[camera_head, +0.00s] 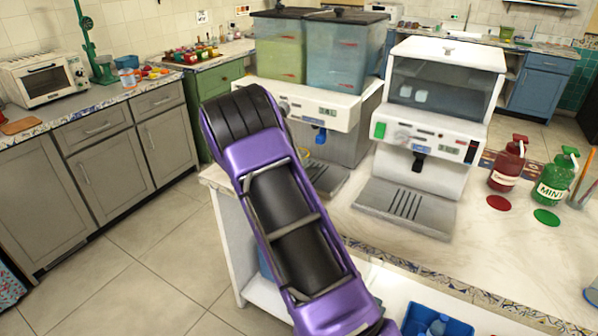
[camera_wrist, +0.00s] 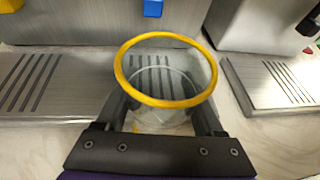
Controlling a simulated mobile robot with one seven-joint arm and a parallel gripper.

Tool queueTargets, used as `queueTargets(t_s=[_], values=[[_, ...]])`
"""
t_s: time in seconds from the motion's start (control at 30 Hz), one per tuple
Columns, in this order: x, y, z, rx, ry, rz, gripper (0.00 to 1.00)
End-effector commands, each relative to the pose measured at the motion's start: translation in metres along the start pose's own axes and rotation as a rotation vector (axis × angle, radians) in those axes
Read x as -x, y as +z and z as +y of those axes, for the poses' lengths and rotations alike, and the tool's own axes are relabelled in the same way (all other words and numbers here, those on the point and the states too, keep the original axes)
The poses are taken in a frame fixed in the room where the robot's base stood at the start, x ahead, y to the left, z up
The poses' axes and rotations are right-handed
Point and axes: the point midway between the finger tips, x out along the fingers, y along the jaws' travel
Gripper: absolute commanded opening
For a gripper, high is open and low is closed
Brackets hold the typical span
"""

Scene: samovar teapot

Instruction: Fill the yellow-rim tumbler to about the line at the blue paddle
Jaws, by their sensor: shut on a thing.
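The yellow-rim tumbler (camera_wrist: 165,118) is clear, with a thick yellow ring around its mouth. In the wrist view it is upright between the two dark fingers of my gripper (camera_wrist: 162,100), which is shut on it. In the head view the blue paddle (camera_head: 320,135) hangs on the front of the twin-tank dispenser, and a bit of the yellow rim (camera_head: 304,153) shows beside my arm.
The dispenser's slotted drip tray (camera_wrist: 28,85) lies below and around the tumbler. A yellow part (camera_wrist: 10,5) is at the upper left. A white ice machine (camera_head: 430,120) with its own tray (camera_head: 408,207) stands to the right. Red (camera_head: 508,165) and green (camera_head: 556,180) pump bottles are farther right.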

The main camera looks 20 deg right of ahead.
Motion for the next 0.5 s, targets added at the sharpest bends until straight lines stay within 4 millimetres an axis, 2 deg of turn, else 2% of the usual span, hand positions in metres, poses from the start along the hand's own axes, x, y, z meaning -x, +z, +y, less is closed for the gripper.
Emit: queueTargets(t_s=[0.5], values=[[-0.058,0.024,0.008,-0.001,0.000,0.000,0.13]])
